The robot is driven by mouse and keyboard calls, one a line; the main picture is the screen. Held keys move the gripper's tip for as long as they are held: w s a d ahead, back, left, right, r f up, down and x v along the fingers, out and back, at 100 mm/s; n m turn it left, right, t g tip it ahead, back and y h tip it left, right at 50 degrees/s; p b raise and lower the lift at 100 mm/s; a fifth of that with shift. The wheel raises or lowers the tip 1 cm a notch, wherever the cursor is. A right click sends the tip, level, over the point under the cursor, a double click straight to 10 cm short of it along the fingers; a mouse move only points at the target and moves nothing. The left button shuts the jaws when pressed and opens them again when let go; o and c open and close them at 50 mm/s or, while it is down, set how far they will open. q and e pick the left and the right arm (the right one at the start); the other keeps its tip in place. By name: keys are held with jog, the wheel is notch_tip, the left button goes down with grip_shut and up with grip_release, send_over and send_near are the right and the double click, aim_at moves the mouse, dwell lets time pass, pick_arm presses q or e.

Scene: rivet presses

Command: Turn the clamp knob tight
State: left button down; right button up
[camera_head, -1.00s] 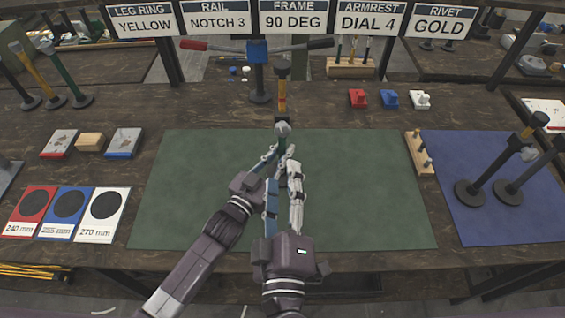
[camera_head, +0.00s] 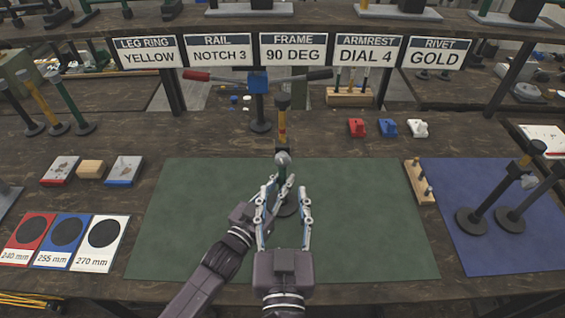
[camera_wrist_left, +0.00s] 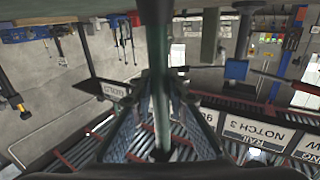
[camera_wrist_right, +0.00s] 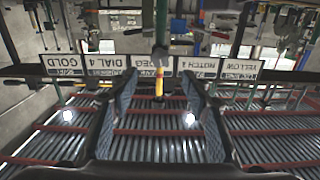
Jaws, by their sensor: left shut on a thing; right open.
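An upright post stands on the green mat (camera_head: 190,215). It has a dark top, a yellow upper tube (camera_head: 282,125), a silver clamp collar with the knob (camera_head: 283,158) and a green lower tube (camera_wrist_left: 158,45). My left gripper (camera_head: 279,188) comes from the lower left and is shut on the green lower tube, below the collar. My right gripper (camera_head: 289,185) is open, its fingers pointing at the post from the front, just below the collar. The right wrist view shows the post (camera_wrist_right: 159,80) between its spread fingers. The knob's exact shape is too small to tell.
Two dark posts (camera_head: 500,195) stand on the blue mat (camera_head: 455,255) at the right. A wooden peg block (camera_head: 420,182) lies between the mats. Red, blue and white parts (camera_head: 388,128) sit behind. A red-and-black-handled press (camera_head: 259,85) stands at the back. The front green mat is clear.

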aim_at(283, 162)
jog(key=w, duration=0.9)
jog(key=shift+w, duration=0.3)
jog(key=c, duration=1.2)
jog(key=shift+m, duration=0.8)
jog(key=o, duration=1.2)
jog(key=shift+s, duration=0.1)
